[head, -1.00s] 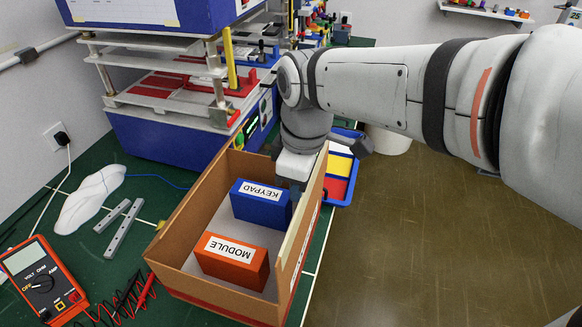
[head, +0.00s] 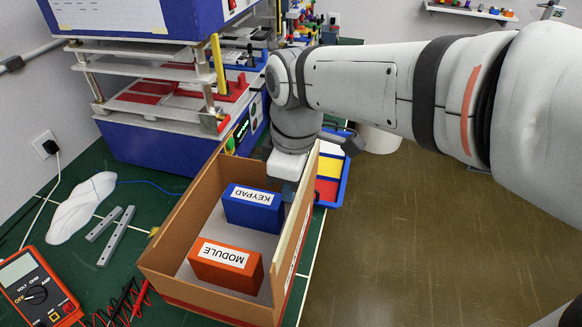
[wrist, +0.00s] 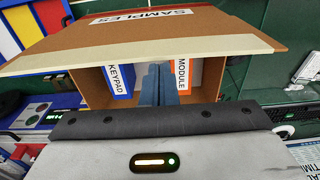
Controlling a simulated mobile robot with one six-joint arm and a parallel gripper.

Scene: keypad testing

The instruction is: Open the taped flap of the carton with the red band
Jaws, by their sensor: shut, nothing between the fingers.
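The brown carton (head: 207,291) with a red band along its base stands on the green bench, its top open in the head view. Its flap (head: 295,240) stands up along the right side, with a pale tape strip on its edge. In the wrist view the flap (wrist: 200,22) bears a SAMPLES label and the pale strip (wrist: 140,53). A blue KEYPAD box (head: 252,209) and an orange MODULE box (head: 225,266) are inside. My gripper (wrist: 157,68) is shut and empty, its fingers pointing into the carton between the boxes; in the head view the fingertips are mostly hidden.
A red multimeter (head: 38,289) with coiled leads lies left of the carton. Grey bars (head: 116,236) and a white cloth-like item (head: 80,208) lie behind it. A blue tray (head: 343,178) and a blue rack machine (head: 150,144) stand at the back. The floor at right is clear.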

